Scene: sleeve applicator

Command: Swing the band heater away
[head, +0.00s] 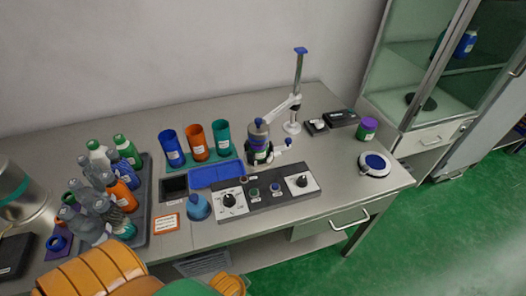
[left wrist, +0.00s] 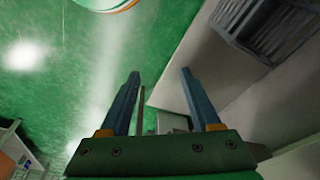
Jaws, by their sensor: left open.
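My left gripper (left wrist: 160,74) is open and empty in the left wrist view, over the green floor and grey furniture, away from the heater. My right gripper is not in view.
A control panel with knobs (head: 266,192) lies in front of the heater. Blue, orange and teal cups (head: 197,141) stand left of it. A tray of several bottles (head: 148,165) is further left. A white round dish (head: 375,164) sits near the right end. Bare bench (head: 345,160) lies between.

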